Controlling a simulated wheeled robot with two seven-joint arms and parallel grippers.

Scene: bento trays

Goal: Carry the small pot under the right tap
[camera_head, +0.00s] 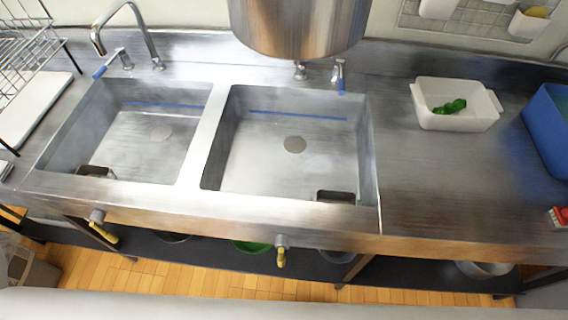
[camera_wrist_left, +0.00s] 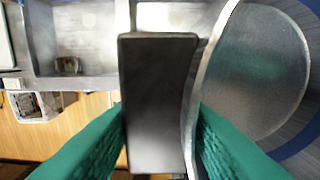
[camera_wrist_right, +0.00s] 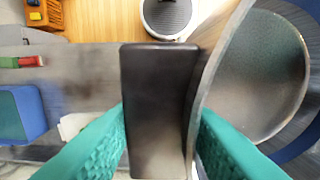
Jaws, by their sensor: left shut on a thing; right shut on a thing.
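The pot (camera_head: 298,25) is a shiny brushed-metal cylinder at the top middle of the head view, held up above the back of the right sink basin (camera_head: 290,155). It hides most of the right tap; the tap's base (camera_head: 299,70) and blue-tipped lever (camera_head: 339,78) show below it. My left gripper (camera_wrist_left: 162,120) has its green fingers shut on the pot at its rim, with a dark block between them. My right gripper (camera_wrist_right: 162,120) is shut on the pot's rim in the same way. The pot's inside (camera_wrist_left: 252,75) looks empty. Neither gripper shows in the head view.
The left tap (camera_head: 125,35) stands behind the left basin (camera_head: 135,135). A white tub (camera_head: 455,118) with green pieces and a blue bin (camera_head: 548,130) stand on the right counter. A wire rack (camera_head: 25,50) is at the far left.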

